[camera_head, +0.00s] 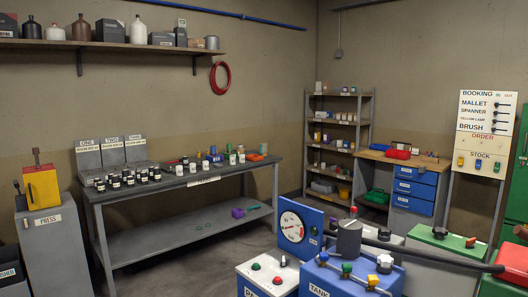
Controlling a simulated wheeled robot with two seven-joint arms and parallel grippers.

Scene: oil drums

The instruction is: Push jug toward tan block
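I cannot tell for certain which thing is the jug. Jug-like vessels stand on the upper left wall shelf: a dark jug (82,29), a white jug (138,31) and a grey one (32,29). A small grey metal vessel (212,42) stands at the shelf's right end. A grey cylinder with a red top (349,241) stands among the blue machines at the front. I see no block that is clearly tan. Neither of my grippers shows.
Blue TANK machine (345,278), a white-topped unit (268,270) and a dark pipe (440,256) fill the front right. Shelving (308,145) and a desk (430,163) stand behind.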

